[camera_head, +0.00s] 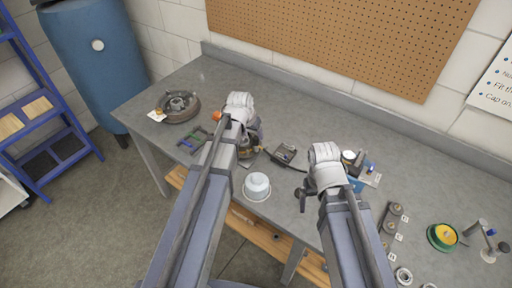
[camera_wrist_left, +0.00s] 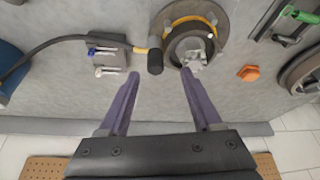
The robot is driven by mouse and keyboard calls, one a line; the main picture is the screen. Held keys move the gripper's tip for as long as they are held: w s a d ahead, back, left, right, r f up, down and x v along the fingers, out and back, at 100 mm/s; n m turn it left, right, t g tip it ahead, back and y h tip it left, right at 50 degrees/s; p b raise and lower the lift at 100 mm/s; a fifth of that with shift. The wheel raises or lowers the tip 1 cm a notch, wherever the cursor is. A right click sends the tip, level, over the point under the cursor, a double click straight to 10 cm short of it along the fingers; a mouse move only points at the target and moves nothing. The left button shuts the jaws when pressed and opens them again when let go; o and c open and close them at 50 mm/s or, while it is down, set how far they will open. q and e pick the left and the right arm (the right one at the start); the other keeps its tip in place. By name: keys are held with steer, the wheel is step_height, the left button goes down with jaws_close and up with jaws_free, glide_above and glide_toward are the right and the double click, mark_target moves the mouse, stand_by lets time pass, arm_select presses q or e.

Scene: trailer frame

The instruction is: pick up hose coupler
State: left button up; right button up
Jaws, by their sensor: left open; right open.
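A dark hose end that looks like the hose coupler (camera_wrist_left: 155,57), a black cylinder with a yellow band beside it, lies on the grey bench in the left wrist view. A black hose runs left from it across a small grey plate. My left gripper (camera_wrist_left: 160,76) is open and empty, its two purple-grey fingers apart, with the cylinder beyond and between the fingertips. In the head view, my left wrist (camera_head: 240,106) hides much of this spot. My right gripper (camera_head: 322,172) is above the bench further right; its fingers are mostly hidden by its own wrist.
The round flange (camera_wrist_left: 192,35) with a yellow ring and silver fitting sits close by the right fingertip. The plate with blue and white levers (camera_wrist_left: 106,52) lies left. An orange hex piece (camera_wrist_left: 249,73) lies right. A white domed cap (camera_head: 257,186) stands near the bench's front edge.

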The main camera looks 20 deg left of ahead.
mark_target(256, 138)
arm_select(q)
steer(key=shift+d+b+x, duration=0.15)
steer(key=shift+b+x, duration=1.1)
steer(key=shift+x, duration=0.05)
steer(key=shift+d+b+x, duration=0.15)
steer(key=shift+b+x, duration=1.05)
steer(key=shift+x, duration=0.15)
arm_select(e)
steer(key=shift+f, duration=2.4)
arm_select(q)
steer(key=shift+r, duration=0.1)
arm_select(e)
steer(key=shift+r, duration=0.1)
arm_select(q)
steer(key=shift+s, duration=0.1)
jaws_close()
